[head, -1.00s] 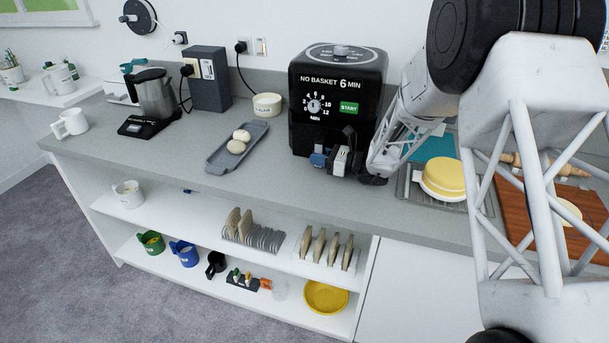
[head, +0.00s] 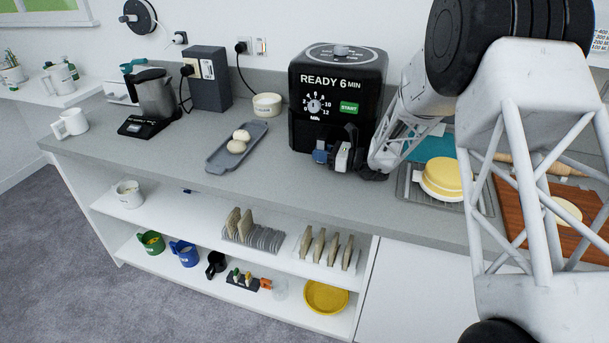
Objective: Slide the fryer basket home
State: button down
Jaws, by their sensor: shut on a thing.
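The black air fryer (head: 338,68) stands on the counter against the wall. Its display reads "READY 6 MIN" above a dial and a green START button. The fryer basket (head: 303,134) sits in the lower part of the fryer, its dark front looking level with the body. My gripper (head: 334,156) is in front of the basket, shut on its handle. The handle is mostly hidden by the fingers and the arm, which comes in from the right.
A grey tray with two pale round pieces (head: 236,147) lies left of the fryer. A yellow round thing (head: 442,177) sits on a grey rack to the right. A wooden board (head: 562,222) lies further right. The counter front before the fryer is clear.

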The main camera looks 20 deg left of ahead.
jog(key=c, duration=0.8)
grip_release()
jog(key=shift+c, duration=0.2)
jog(key=shift+d, duration=0.15)
jog(key=shift+d, duration=3.6)
jog(key=shift+s+r, duration=0.1)
jog(key=shift+r, duration=0.05)
